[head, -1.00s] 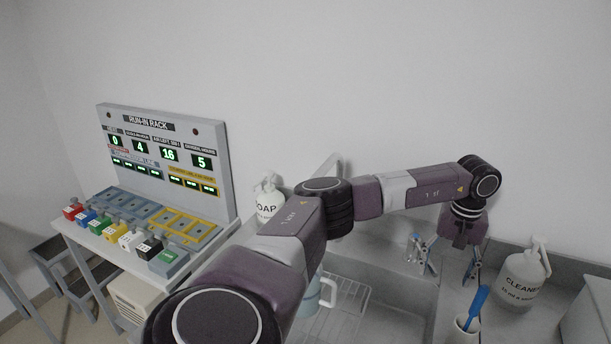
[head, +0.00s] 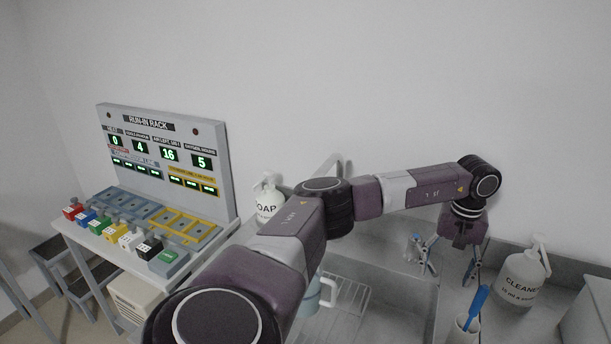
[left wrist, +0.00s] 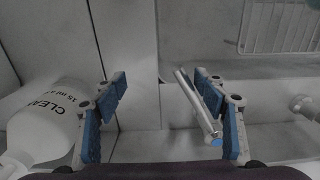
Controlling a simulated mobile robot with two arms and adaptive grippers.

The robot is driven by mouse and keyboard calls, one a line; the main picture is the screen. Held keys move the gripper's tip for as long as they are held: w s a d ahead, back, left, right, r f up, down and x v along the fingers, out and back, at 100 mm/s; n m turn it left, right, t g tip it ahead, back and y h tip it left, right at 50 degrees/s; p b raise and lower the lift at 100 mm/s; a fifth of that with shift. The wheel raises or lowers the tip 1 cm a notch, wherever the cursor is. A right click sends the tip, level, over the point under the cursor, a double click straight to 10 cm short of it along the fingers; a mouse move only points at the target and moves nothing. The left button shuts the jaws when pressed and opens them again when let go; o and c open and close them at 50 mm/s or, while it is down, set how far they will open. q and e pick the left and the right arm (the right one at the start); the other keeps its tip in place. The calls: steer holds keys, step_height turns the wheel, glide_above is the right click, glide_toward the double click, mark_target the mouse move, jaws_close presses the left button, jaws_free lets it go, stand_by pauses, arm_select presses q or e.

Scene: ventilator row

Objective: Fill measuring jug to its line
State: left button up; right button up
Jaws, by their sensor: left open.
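A pale blue jug (head: 314,298) with a handle shows in the head view, largely hidden behind my left arm. Its fill line and contents cannot be seen. My left gripper (head: 449,270) points down, open, over the back edge of the sink. In the left wrist view my left gripper (left wrist: 160,100) has its fingers wide apart. A chrome lever with a blue end (left wrist: 198,108) lies close beside the right-hand finger; I cannot tell whether they touch. My right gripper is not in view.
A soap bottle (head: 266,203) is behind my arm. A wire rack (head: 345,300) lies in the sink. The run-in rack (head: 160,150) stands on the left.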

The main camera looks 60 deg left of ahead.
arm_select(q)
steer(key=s+a, duration=0.6)
steer(key=a, duration=0.2)
steer(key=shift+s, duration=0.4)
steer(key=shift+a, duration=0.15)
steer(key=shift+s+a, duration=0.4)
stand_by(0.4)
step_height(320, 180, up, 8)
steer(key=p, duration=0.6)
steer(key=shift+w+d+p, duration=0.25)
steer(key=shift+d+p, duration=0.05)
steer(key=shift+p, duration=0.1)
stand_by(0.3)
